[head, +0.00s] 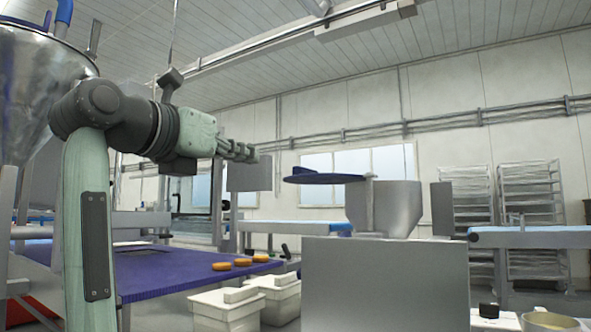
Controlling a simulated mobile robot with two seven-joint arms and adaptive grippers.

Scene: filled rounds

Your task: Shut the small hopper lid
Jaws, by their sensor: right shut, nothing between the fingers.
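The small hopper (400,210) is a grey tapered bin on top of a boxy grey machine (385,285), right of centre in the head view. Its lid (325,179) is a flat dark blue disc. The lid stands open, swung out level to the left of the hopper, joined near the hopper's rim. My right gripper (254,155) is shut and empty. It points right, to the left of the lid and a little higher in the picture, apart from it. The hopper's inside is hidden. My left gripper is not in view.
A large steel hopper (35,90) stands at the upper left. A purple conveyor belt (175,272) carries several orange-brown rounds below my arm. White lidded bins (228,308) stand beside the machine. A bowl (550,321) is at the lower right. Racks (530,215) stand behind.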

